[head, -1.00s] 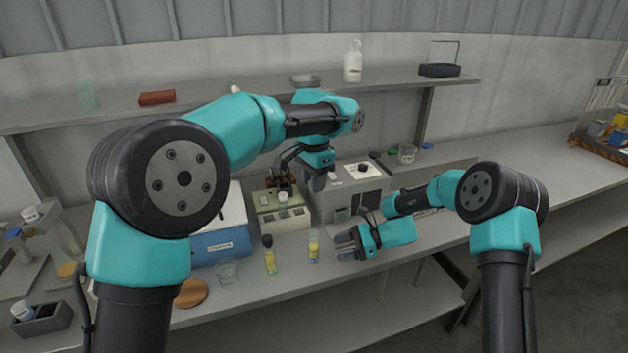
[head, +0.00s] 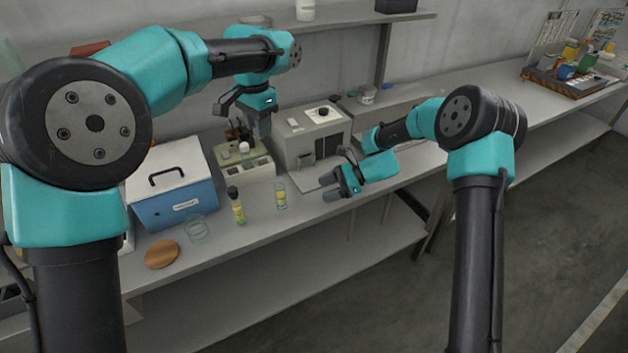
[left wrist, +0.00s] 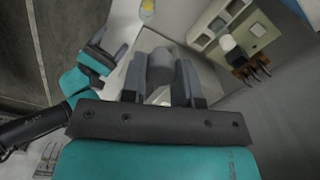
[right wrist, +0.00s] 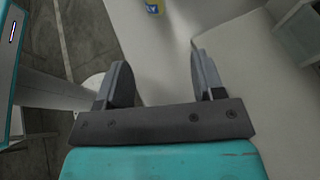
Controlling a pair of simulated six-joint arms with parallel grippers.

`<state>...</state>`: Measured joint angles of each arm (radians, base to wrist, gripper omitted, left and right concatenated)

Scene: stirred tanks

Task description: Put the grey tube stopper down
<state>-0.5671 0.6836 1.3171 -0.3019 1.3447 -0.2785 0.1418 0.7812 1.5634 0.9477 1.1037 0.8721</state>
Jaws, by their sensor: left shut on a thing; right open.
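My left gripper (head: 262,124) is shut on the grey tube stopper (left wrist: 160,68). The stopper shows as a grey cylinder between the fingers in the left wrist view; in the head view the fingers hide it. This gripper hangs above the bench, between the rack box and the grey machine. My right gripper (head: 338,190) is open and empty, low over the bench front, to the right of a vial with a yellow label (head: 281,194). That vial has no dark cap. The right fingers also show apart in the right wrist view (right wrist: 160,80).
The grey machine (head: 303,149) and the rack box (head: 258,170) with a white-capped bottle (head: 244,148) stand behind. A dark-capped vial (head: 238,208), glass beaker (head: 196,230), cork disc (head: 161,254) and blue cooler (head: 175,208) are left. The bench front near the right gripper looks clear.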

